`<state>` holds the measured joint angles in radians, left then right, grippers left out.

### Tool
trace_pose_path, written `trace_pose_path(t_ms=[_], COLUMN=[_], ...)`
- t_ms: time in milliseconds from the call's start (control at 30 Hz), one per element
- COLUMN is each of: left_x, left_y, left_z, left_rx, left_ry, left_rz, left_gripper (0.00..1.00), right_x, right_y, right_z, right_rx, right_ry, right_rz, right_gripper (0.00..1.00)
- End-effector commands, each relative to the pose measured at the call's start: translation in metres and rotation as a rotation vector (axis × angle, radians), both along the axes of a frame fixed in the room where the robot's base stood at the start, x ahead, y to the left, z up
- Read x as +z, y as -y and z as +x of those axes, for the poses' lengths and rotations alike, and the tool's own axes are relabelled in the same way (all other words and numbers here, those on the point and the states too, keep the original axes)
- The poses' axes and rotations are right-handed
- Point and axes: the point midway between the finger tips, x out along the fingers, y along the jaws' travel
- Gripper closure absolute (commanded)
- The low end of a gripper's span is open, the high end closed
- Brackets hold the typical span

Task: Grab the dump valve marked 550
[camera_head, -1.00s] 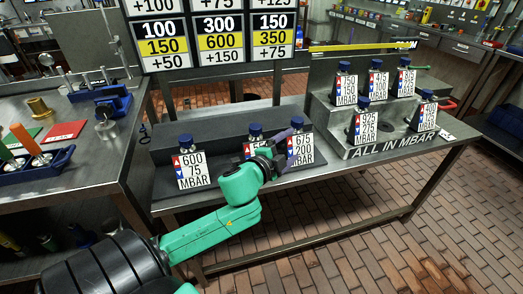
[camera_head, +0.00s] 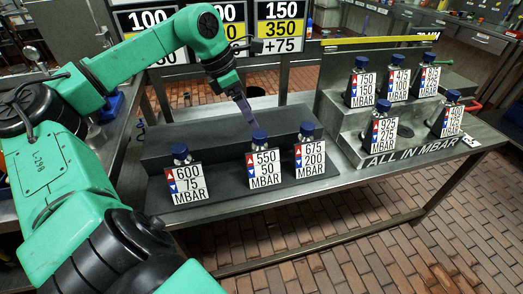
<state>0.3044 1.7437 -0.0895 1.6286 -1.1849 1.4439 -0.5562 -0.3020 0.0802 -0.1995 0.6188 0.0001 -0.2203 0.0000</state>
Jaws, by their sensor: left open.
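The dump valve marked 550 (camera_head: 264,170) stands upright on the dark front step of the left stand, with a blue cap and a white card reading 550, 50, MBAR. It is between the valve marked 600 (camera_head: 188,184) on the left and the valve marked 675 (camera_head: 311,160) on the right. My left gripper (camera_head: 250,124) is open and points down from above, its dark purple fingers just above and behind the 550 valve's blue cap. I cannot tell whether they touch the cap. My right gripper is not in view.
A grey stepped stand (camera_head: 345,140) at the right holds several more valves, including one marked 925 (camera_head: 381,133). Its edge reads ALL IN MBAR. The dark raised step (camera_head: 220,143) behind the front valves is bare. A number board (camera_head: 281,30) stands behind.

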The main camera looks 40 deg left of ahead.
Motion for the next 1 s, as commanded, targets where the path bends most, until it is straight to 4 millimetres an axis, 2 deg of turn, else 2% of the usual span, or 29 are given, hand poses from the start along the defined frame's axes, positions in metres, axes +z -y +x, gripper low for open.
trace_pose_path(t_ms=[100, 267, 400, 633, 900, 967, 1000], left_x=[-0.020, -0.040, -0.064, -0.079, -0.080, -0.080, -0.080], left_y=[0.006, 0.009, 0.012, 0.016, 0.017, 0.017, 0.017], left_z=[0.007, 0.012, 0.017, 0.022, 0.024, 0.024, 0.024], left_rx=[-0.002, -0.002, 0.001, 0.002, 0.001, 0.001, 0.001], left_ry=[-0.003, -0.002, -0.007, -0.003, 0.002, 0.002, 0.002], left_rz=[-0.002, -0.003, -0.001, -0.001, -0.003, -0.003, -0.003], left_gripper=[0.14, 0.14, 0.14, 0.14, 0.14, 0.37, 0.52], right_x=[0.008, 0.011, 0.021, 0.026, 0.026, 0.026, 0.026], right_y=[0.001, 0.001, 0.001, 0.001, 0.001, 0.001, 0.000], right_z=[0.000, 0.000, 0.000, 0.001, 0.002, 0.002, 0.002], right_rx=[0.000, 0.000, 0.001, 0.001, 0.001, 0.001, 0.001], right_ry=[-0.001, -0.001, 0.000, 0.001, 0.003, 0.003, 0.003], right_rz=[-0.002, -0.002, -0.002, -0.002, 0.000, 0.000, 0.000], right_gripper=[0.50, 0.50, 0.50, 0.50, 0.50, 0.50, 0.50])
